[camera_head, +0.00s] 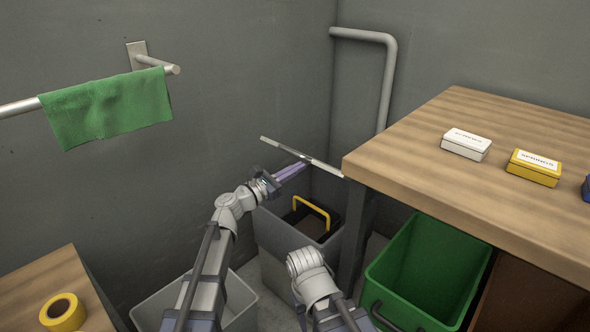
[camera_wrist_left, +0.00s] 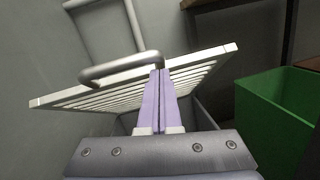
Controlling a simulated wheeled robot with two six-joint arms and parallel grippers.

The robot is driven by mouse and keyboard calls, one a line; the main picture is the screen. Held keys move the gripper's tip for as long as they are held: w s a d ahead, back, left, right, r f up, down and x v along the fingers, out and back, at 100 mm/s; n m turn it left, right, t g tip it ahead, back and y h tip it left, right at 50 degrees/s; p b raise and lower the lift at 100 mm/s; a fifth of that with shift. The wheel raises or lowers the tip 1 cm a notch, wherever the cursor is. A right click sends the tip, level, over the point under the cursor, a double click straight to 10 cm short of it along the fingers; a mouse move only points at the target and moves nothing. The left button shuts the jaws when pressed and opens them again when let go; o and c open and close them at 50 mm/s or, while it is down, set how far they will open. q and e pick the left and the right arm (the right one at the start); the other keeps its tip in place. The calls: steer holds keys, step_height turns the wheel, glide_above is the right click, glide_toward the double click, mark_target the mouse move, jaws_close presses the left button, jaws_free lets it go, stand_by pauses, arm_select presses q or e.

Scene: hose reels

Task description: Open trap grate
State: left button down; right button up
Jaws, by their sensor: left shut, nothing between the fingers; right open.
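The trap grate (camera_head: 325,168) shows almost edge-on in the head view, as a thin pale strip above a grey open-topped box (camera_head: 279,233). In the left wrist view it is a pale slatted panel (camera_wrist_left: 205,64), tilted. My left gripper (camera_head: 303,167) is shut and empty, its purple fingertips (camera_wrist_left: 160,72) at the grate's near side. I cannot tell whether they touch it. A grey bar (camera_wrist_left: 120,68) crosses in front of the slats. My right arm reaches in low, near the box; its fingers are hidden.
A black item with a yellow handle (camera_head: 312,209) is in the grey box. A workbench (camera_head: 420,160) with small boxes stands right, over a green bin (camera_head: 415,262). A light grey bin (camera_head: 240,296) is below my left arm. A pipe (camera_head: 390,80) runs down the wall.

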arm_select(q)
steer(key=w+d+r+g+y+p, duration=0.4)
steer(key=w+d+r+p, duration=1.2)
steer(key=p, duration=1.4)
steer(key=shift+w+d+r+n+y, duration=0.25)
steer(key=shift+r+n+y, duration=0.2)
steer(key=shift+y, duration=0.25)
